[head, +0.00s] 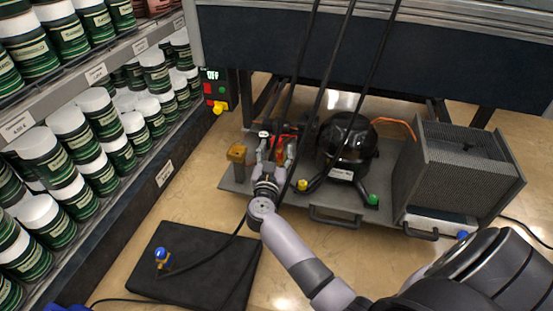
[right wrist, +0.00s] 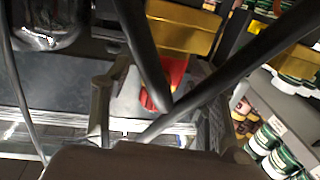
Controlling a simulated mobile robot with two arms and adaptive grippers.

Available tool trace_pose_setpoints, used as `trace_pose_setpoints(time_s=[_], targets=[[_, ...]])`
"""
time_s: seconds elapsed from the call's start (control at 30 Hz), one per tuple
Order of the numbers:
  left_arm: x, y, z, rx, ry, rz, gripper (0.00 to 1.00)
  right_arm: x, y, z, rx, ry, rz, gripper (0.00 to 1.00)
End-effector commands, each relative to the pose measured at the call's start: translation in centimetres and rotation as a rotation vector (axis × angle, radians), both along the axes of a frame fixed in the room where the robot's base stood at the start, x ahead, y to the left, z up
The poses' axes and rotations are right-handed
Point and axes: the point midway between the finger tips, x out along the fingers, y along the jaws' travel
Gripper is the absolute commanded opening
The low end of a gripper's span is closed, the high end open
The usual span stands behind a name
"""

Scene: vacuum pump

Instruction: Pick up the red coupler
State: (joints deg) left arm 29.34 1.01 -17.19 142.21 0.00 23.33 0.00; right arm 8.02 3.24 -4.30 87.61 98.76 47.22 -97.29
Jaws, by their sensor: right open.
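The red coupler (head: 284,140) is near the left end of the pump's grey base plate, beside brass fittings, and partly hidden by my gripper and hoses. My right gripper (head: 271,146) reaches over the plate with its fingers apart around this spot. In the right wrist view, the red coupler (right wrist: 174,73) shows between the open fingers (right wrist: 155,100), below a brass block (right wrist: 182,28). Two black hoses cross in front of it. I cannot tell whether a finger touches it. My left gripper is not in view.
The black compressor (head: 347,140) and a grey mesh-covered box (head: 455,165) stand right of the gripper. Black hoses hang across the plate. A yellow cap (head: 302,185) and green cap (head: 373,200) are close by. A dark mat (head: 205,270) bears a blue-capped fitting (head: 161,254). Shelves of jars line the left.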

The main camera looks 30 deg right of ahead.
Motion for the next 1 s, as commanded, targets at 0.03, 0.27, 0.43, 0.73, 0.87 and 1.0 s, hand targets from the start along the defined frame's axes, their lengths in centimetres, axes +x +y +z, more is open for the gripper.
trace_pose_setpoints(time_s=[0.03, 0.27, 0.43, 0.73, 0.87, 1.0], targets=[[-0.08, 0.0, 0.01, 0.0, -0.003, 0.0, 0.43, 0.07, -0.08, -0.02, -0.001, 0.001, 0.0, 0.53], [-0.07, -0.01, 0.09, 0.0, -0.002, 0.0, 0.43, 0.07, -0.06, 0.04, -0.001, 0.001, 0.0, 0.51], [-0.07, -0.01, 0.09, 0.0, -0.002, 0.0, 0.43, 0.06, -0.04, 0.02, 0.001, 0.001, 0.0, 0.4], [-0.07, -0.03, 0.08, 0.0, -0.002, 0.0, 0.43, 0.05, -0.03, 0.01, 0.001, 0.001, 0.0, 0.2], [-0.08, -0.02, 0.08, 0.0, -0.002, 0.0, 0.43, 0.05, -0.03, 0.0, 0.001, 0.001, 0.0, 0.11], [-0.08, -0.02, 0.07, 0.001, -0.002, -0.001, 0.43, 0.04, -0.03, 0.0, 0.001, 0.001, 0.0, 0.02]])
